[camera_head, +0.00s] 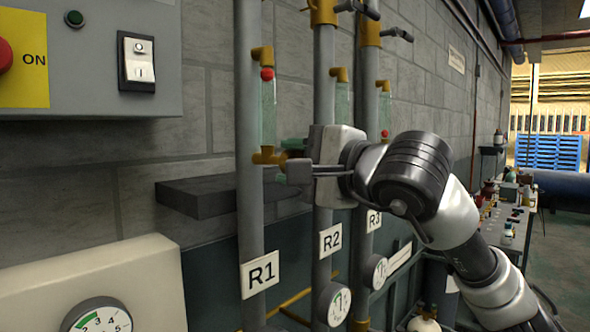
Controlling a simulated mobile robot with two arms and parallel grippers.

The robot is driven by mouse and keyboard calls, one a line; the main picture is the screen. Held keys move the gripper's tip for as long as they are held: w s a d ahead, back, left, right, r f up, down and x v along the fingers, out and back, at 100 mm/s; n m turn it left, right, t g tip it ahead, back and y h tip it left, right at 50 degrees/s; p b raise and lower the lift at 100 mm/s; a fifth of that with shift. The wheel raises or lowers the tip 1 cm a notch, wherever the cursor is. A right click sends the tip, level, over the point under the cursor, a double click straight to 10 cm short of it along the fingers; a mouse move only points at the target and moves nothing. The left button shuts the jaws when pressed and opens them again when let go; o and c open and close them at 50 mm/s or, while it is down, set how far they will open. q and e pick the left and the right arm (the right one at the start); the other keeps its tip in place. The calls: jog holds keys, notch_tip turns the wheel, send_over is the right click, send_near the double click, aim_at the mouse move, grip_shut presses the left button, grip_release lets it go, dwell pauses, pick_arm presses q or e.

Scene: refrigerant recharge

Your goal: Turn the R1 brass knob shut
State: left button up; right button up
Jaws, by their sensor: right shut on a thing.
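The R1 pipe (248,200) stands upright left of centre, with the R1 label (260,274) low on it. A brass fitting (267,156) joins the pipe at the foot of a glass tube (268,110) with a red ball (267,73) near its top. My right gripper (290,159) comes in from the right and is shut at the right end of this fitting, on the R1 brass knob. The fingers and wrist hide most of the knob, so its turn angle cannot be seen. My left gripper is not in view.
R2 (330,241) and R3 (374,221) labels mark pipes close behind my right arm, with gauges (334,303) low down. A dark ledge (205,195) juts from the wall at left. A grey control box (90,60) hangs upper left. A cluttered bench (510,225) stands at right.

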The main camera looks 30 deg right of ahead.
jog(key=shift+f+n, duration=0.1)
jog(key=shift+n, duration=0.8)
jog(key=o, duration=0.9)
jog(key=b+v, duration=0.4)
jog(key=v, duration=0.7)
jog(key=shift+w, duration=0.1)
